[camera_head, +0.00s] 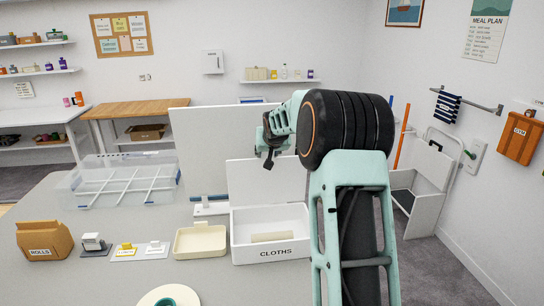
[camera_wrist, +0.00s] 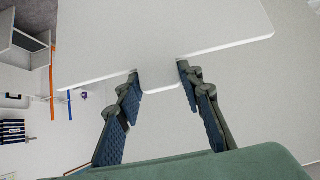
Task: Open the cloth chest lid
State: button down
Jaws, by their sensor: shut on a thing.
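The white cloth chest (camera_head: 270,254), labelled CLOTHS, stands on the grey table with its top open. A pale rolled cloth (camera_head: 272,237) lies inside it. Its white lid (camera_head: 255,185) stands roughly upright at the back of the chest. My gripper (camera_head: 268,148) is at the lid's upper edge, partly hidden by my own arm. In the wrist view, my gripper's fingers (camera_wrist: 160,80) are closed around a small tab on the edge of the lid (camera_wrist: 165,35). The lid's right end is hidden behind my arm in the head view.
A larger white panel (camera_head: 205,150) stands behind the lid. A cream tray (camera_head: 201,242), a cardboard ROLLS box (camera_head: 43,239) and a clear divided bin (camera_head: 120,182) are to the left.

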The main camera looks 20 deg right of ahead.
jog(key=shift+w+d+r+p, duration=0.15)
jog(key=shift+w+d+p, duration=0.05)
jog(key=shift+w, duration=0.65)
jog(key=shift+w+d+r+p, duration=0.1)
jog(key=shift+w+d+p, duration=0.1)
jog(key=shift+w, duration=0.6)
jog(key=shift+w+d+r+p, duration=0.15)
jog(key=shift+w+d+p, duration=0.05)
jog(key=shift+w, duration=0.65)
jog(key=c, duration=1.7)
grip_release()
jog(key=o, duration=0.4)
jog(key=shift+s, duration=0.1)
jog(key=shift+f, duration=0.25)
jog(key=v, duration=1.2)
jog(key=shift+a, duration=0.1)
